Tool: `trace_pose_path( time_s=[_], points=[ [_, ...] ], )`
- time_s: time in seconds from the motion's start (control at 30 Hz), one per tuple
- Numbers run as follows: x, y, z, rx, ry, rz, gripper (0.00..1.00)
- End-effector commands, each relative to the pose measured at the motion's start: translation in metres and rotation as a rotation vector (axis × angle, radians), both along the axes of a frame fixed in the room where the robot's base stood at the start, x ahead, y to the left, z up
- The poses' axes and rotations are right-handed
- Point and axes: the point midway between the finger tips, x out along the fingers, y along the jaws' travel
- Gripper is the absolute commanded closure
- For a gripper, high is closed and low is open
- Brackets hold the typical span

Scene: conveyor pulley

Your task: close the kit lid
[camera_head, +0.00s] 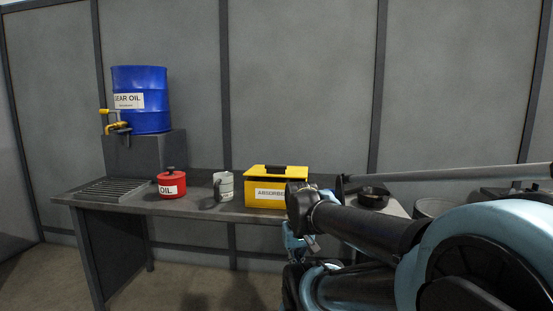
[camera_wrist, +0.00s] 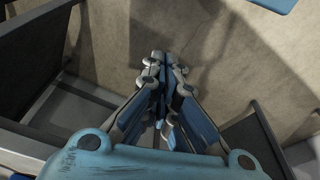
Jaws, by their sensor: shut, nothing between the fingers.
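The kit is a yellow box (camera_head: 264,200) with a white label, standing on the bench. Its yellow lid (camera_head: 258,171), with a black handle, lies over the top of the box. I cannot tell whether it sits fully flush. My gripper (camera_head: 299,243) hangs in front of the bench, below and right of the kit, apart from it and partly hidden by my arm. In the wrist view my gripper (camera_wrist: 166,75) points down toward the floor, its fingers together and empty. The kit does not show clearly in the wrist view.
The bench (camera_head: 225,211) also holds a red oil can (camera_head: 172,186), a grey jug (camera_head: 223,187) and a black round pan (camera_head: 373,197). A blue gear oil drum (camera_head: 139,100) with a tap stands on a stand at the left. Open floor (camera_head: 190,285) lies before the bench.

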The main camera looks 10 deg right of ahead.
Motion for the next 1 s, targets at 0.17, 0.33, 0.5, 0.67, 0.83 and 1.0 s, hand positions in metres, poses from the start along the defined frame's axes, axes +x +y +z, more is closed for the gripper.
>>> trace_pose_path(
  time_s=[0.17,0.33,0.5,0.67,0.83,1.0],
  points=[
    [0.000,0.000,0.000,0.000,0.000,0.000,1.00],
    [0.000,0.000,0.000,0.000,0.000,-0.001,1.00],
    [0.002,0.000,0.025,0.012,-0.003,-0.064,1.00],
    [0.033,0.001,0.075,0.043,0.024,-0.235,1.00],
    [0.075,0.000,0.138,0.077,0.058,-0.469,1.00],
    [0.119,-0.001,0.195,0.105,0.091,-0.704,1.00]
  ],
)
